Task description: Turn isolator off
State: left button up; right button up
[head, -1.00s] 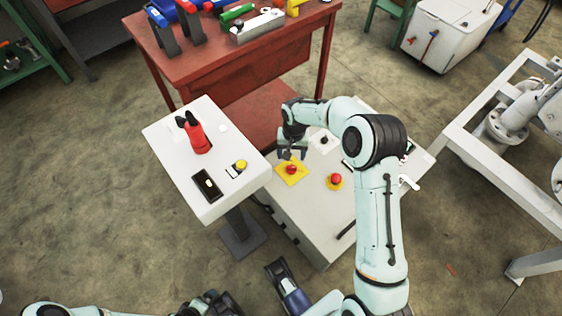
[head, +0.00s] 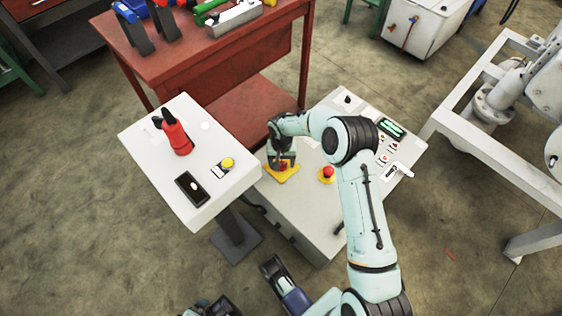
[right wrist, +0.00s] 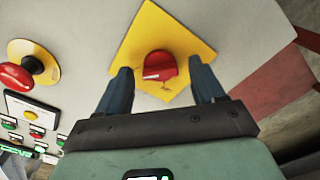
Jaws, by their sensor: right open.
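The isolator is a red rotary knob (right wrist: 160,66) on a square yellow plate (right wrist: 140,35), set in the light control box. In the head view its yellow plate (head: 283,175) shows just below my right gripper (head: 282,160), which mostly covers the knob. In the right wrist view my right gripper (right wrist: 163,85) is open, with one dark finger on each side of the knob. Gaps show between fingers and knob; contact cannot be told. My left gripper (head: 215,306) is only partly in view at the bottom edge, and its opening cannot be read.
A red emergency button (head: 328,172) on a round yellow base is right of the isolator. Small buttons and a green-lit display (head: 391,128) lie farther right. A white pedestal panel (head: 150,145) with a red-and-black tool (head: 175,135) stands left. A red workbench (head: 190,55) is behind.

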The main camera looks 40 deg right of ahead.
pick_arm(q)
jog(key=shift+s, duration=0.1)
pick_arm(e)
jog(key=c, duration=1.1)
jog(key=shift+o, duration=0.2)
jog(key=shift+n, duration=0.3)
jog(key=n, duration=0.8)
jog(key=shift+n, duration=0.4)
jog(key=n, duration=0.4)
pick_arm(q)
jog(key=shift+w+d+r+p, duration=0.1)
jog(key=shift+w+r+p, duration=0.2)
jog(key=shift+w+r, duration=0.25)
pick_arm(e)
jog(key=shift+n, duration=2.2)
